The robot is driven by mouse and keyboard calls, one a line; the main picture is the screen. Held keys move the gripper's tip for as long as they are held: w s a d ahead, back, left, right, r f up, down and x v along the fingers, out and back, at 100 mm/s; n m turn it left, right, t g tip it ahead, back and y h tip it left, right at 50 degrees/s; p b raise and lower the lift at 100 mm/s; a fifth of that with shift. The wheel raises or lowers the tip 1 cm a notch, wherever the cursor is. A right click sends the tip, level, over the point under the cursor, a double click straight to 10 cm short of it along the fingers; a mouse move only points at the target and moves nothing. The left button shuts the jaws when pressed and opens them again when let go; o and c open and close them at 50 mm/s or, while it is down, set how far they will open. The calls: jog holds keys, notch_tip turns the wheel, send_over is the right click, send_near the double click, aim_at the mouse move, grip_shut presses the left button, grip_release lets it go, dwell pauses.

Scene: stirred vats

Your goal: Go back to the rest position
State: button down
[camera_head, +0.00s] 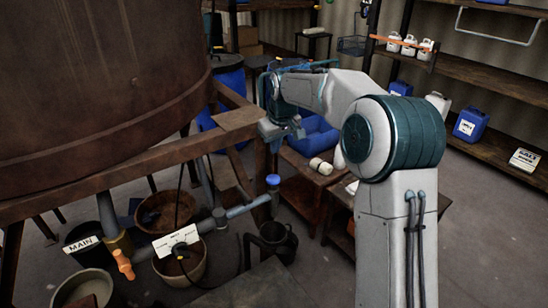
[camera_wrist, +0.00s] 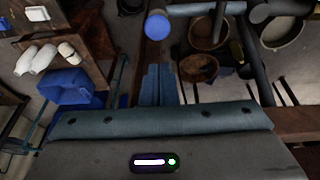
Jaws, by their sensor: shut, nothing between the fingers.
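My arm reaches forward from the right in the head view, bent at the elbow. My gripper (camera_head: 281,132) points down beside the timber frame (camera_head: 235,125) of the vat (camera_head: 95,75), close to the beam's end; I cannot tell whether it touches. In the wrist view the two teal fingers (camera_wrist: 159,82) lie together, with nothing between them. The pipe (camera_head: 245,208) with a blue cap (camera_head: 273,180) is below the gripper. The cap also shows in the wrist view (camera_wrist: 157,25).
A blue crate (camera_head: 318,142) and low wooden tables (camera_head: 305,172) holding pale bottles stand behind the arm. Buckets, bowls and a dark jug (camera_head: 278,240) stand under the pipes. An orange valve handle (camera_head: 123,263) is at lower left. Shelves (camera_head: 490,75) line the right; floor shows between.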

jog(key=shift+s+r, duration=0.1)
jog(key=shift+r, duration=0.25)
